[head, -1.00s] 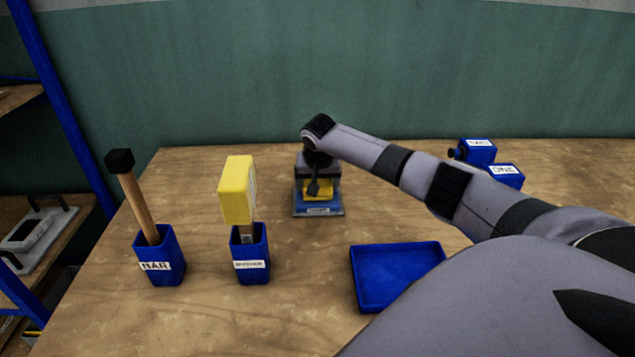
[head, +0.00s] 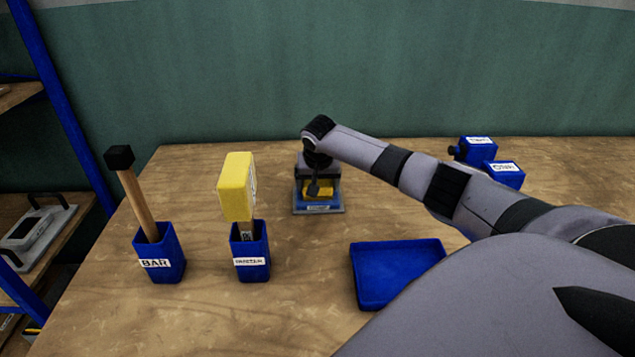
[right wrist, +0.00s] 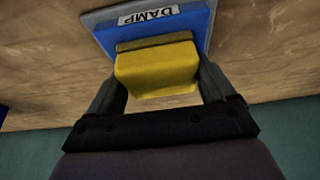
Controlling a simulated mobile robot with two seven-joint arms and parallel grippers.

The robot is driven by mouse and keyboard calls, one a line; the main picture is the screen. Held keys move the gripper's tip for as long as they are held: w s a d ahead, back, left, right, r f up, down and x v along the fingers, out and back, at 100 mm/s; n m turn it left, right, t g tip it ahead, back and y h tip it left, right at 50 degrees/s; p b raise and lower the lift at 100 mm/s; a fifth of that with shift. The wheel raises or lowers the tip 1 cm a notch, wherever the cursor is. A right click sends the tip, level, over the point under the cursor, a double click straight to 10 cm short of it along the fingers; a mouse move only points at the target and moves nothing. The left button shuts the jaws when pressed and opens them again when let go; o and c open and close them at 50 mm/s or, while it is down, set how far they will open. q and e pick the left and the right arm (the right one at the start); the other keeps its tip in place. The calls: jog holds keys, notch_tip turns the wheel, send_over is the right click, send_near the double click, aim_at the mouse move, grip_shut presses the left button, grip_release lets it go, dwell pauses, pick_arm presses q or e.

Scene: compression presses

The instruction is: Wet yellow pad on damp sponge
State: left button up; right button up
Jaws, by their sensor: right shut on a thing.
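The yellow pad (right wrist: 155,72) is between the fingers of my right gripper (right wrist: 163,78), which is shut on it. In the head view the pad (head: 320,189) shows partly behind the gripper (head: 314,186), which points down. The damp sponge's blue base (right wrist: 195,22), with a white label reading DAMP, lies right under the pad. It also shows in the head view (head: 330,209). A darker yellow strip shows along the pad's edge; I cannot tell whether it is the sponge, or whether pad and sponge touch. My left gripper is not in view.
A blue holder labelled BAR (head: 160,256) holds a black-tipped wooden stick. Another blue holder (head: 250,255) holds a yellow block on a handle (head: 236,187). An empty blue tray (head: 397,272) lies in front. Blue boxes (head: 478,151) stand at the back right.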

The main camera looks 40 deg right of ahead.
aim_at(318, 182)
dwell(0.4)
notch_tip(318, 182, up, 2)
jog(key=shift+r, duration=2.45)
jog(key=shift+s+f, duration=0.1)
